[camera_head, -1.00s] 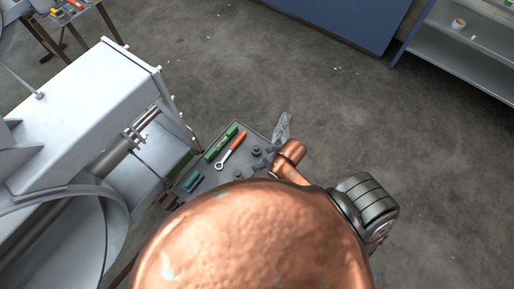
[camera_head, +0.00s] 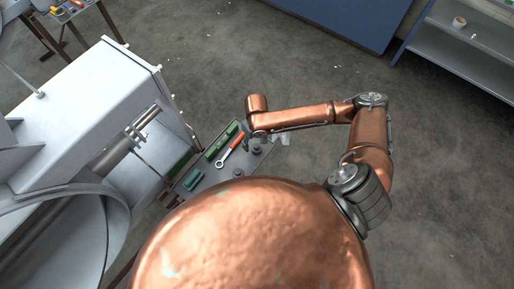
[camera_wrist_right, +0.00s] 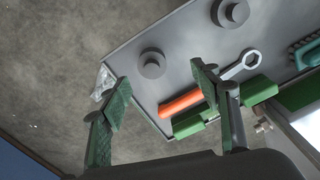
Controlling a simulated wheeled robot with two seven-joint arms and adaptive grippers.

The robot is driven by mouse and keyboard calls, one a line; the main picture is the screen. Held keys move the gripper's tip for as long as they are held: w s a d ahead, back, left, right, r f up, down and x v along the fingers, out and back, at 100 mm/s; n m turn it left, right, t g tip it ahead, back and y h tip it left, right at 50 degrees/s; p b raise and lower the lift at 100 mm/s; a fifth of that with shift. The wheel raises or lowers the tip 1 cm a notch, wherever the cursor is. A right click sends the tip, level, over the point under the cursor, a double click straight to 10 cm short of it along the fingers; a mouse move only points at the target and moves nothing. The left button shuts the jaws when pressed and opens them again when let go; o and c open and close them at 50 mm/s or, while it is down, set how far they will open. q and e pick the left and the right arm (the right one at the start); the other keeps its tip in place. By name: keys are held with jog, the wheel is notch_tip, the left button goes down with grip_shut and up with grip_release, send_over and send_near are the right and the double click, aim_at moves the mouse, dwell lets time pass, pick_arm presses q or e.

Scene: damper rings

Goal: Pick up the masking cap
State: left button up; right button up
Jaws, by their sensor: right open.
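Two dark grey round caps with a raised stub stand on a grey tray (camera_head: 210,178); I cannot tell which is the masking cap. The nearer one (camera_wrist_right: 152,64) shows in the right wrist view just beyond the space between my fingers, the other (camera_wrist_right: 232,12) at the top edge. In the head view they are small, one (camera_head: 257,149) at the right side of the tray, the other (camera_head: 238,172) lower. My right gripper (camera_wrist_right: 160,88) is open and empty above the tray; in the head view the arm partly hides it. My left gripper is not in view.
An orange-handled wrench (camera_wrist_right: 185,103), a green tool (camera_wrist_right: 258,90) and a teal brush-like item (camera_wrist_right: 305,54) lie on the tray. A clear crumpled bag (camera_wrist_right: 104,86) is at its edge. A large white machine (camera_head: 90,95) stands to the left. Open floor (camera_head: 440,180) lies to the right.

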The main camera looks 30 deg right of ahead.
aim_at(257, 145)
jog(key=shift+w+d, duration=0.15)
jog(key=shift+d, duration=0.4)
jog(key=shift+d+f, duration=0.1)
jog(key=shift+f, duration=0.15)
jog(key=f, duration=0.7)
jog(key=shift+w, duration=0.35)
jog(key=shift+c, duration=0.7)
jog(key=c, duration=0.8)
